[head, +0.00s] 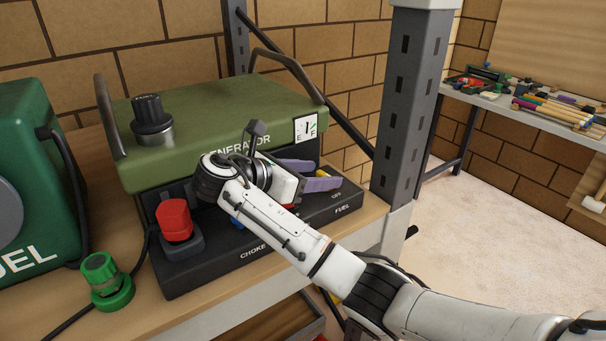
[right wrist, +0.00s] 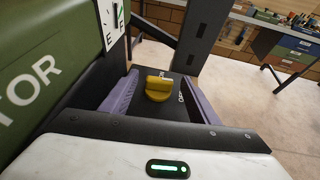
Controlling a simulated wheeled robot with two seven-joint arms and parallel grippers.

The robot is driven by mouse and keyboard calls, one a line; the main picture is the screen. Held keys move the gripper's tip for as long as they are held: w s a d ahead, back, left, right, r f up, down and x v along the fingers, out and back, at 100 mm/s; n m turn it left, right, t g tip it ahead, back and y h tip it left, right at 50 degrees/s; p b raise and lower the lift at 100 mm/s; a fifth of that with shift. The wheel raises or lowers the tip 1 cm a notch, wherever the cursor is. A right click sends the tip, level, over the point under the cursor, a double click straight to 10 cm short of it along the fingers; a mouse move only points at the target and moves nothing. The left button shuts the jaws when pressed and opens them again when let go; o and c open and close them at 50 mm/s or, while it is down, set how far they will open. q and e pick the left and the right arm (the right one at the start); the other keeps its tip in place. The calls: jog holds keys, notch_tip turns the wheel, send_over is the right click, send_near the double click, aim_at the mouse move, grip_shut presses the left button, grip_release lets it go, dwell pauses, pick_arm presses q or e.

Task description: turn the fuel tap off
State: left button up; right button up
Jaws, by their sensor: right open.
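The fuel tap is a yellow knob (right wrist: 159,88) on the generator's black panel, seen in the right wrist view. An OFF label lies to its right and another, partly hidden label lies just beyond it. My right gripper (head: 325,175) is open over the panel's right end, its purple fingers apart. In the right wrist view the gripper (right wrist: 163,80) has one finger on each side of the knob, with visible gaps. The green generator (head: 205,105) stands on a wooden shelf. My left gripper is out of view.
A red switch (head: 174,220) is on the panel's left. A green fuel can (head: 35,170) and a green cap-like part (head: 108,283) stand left of the generator. A grey post (head: 409,100) rises close to the right. A tool bench (head: 490,100) is farther back.

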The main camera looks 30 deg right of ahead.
jog(key=v, duration=0.9)
jog(key=shift+a, duration=0.25)
